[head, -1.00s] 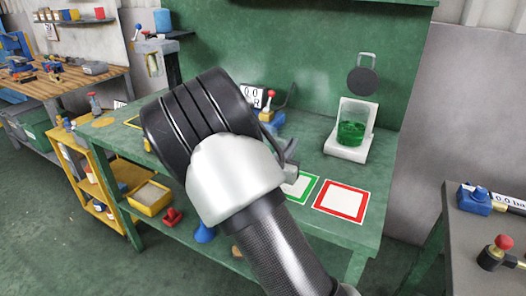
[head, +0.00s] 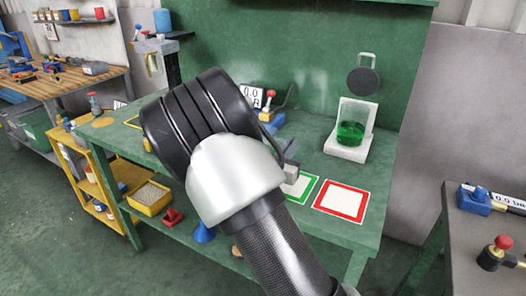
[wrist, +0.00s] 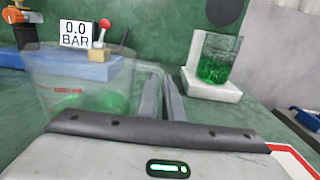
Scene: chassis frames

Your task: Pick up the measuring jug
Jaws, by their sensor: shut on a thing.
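The measuring jug (wrist: 68,92) is clear, with red markings on its side, and fills the left of the wrist view. Its handle faces right, toward my gripper (wrist: 162,85). My gripper is shut on the handle. Green rounded shapes show in or through the jug's lower part. The jug's base is hidden by my gripper body, so I cannot tell if it touches the bench. In the head view my arm hides the jug, and only part of my gripper (head: 289,160) shows past it.
A beaker of green liquid (head: 350,132) stands on a white stand at the back right of the green bench. A green-framed card (head: 303,187) and a red-framed card (head: 341,200) lie in front. A 0.0 BAR sign (wrist: 76,33) and blue valve block (wrist: 95,68) stand behind the jug.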

